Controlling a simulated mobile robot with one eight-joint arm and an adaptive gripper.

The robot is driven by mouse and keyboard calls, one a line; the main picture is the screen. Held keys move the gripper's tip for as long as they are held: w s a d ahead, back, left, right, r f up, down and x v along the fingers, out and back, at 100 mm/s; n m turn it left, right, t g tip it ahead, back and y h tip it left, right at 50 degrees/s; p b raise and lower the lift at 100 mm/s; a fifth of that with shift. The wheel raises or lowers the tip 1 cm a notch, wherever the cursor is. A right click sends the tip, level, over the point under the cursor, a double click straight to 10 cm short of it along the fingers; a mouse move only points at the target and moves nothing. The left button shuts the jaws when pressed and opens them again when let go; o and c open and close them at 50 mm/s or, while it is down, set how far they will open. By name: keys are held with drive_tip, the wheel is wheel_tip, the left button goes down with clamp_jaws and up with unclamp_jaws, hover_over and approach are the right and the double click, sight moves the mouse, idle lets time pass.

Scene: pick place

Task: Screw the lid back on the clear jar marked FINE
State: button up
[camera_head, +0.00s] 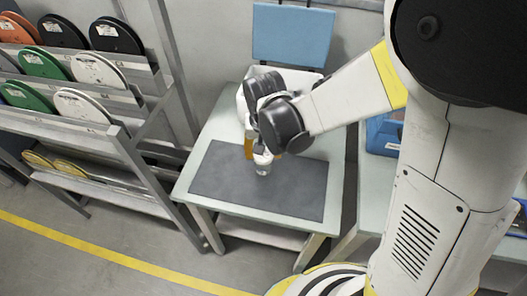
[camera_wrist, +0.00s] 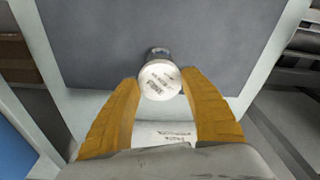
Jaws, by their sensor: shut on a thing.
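The clear jar (camera_head: 263,169) stands on the dark grey mat (camera_head: 225,174) on the small table, below my gripper (camera_head: 263,154). In the wrist view, a round pale lid (camera_wrist: 160,80) with small dark print sits between the orange fingertips of my gripper (camera_wrist: 160,86). The fingers are shut on the lid from both sides. Part of the jar (camera_wrist: 157,52) shows past the lid's far edge. The lid hides most of the jar in that view. I cannot tell whether the lid is seated on the rim, and the word FINE is not readable.
A white container with print (camera_wrist: 166,133) is partly hidden behind my gripper. A rack of coloured discs (camera_head: 42,65) is at left, and a blue bin (camera_head: 383,135) at right. The mat's front is clear.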

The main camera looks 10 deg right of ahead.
drive_tip(key=m, duration=0.4)
drive_tip(key=shift+h, duration=0.3)
drive_tip(key=m, duration=0.2)
drive_tip(key=shift+m+b, duration=0.3)
drive_tip(key=shift+m, duration=0.7)
drive_tip(key=m, duration=0.4)
drive_tip(key=shift+g+h, duration=0.3)
drive_tip(key=shift+g, duration=0.1)
drive_tip(key=m, duration=0.4)
drive_tip(key=shift+b, duration=0.3)
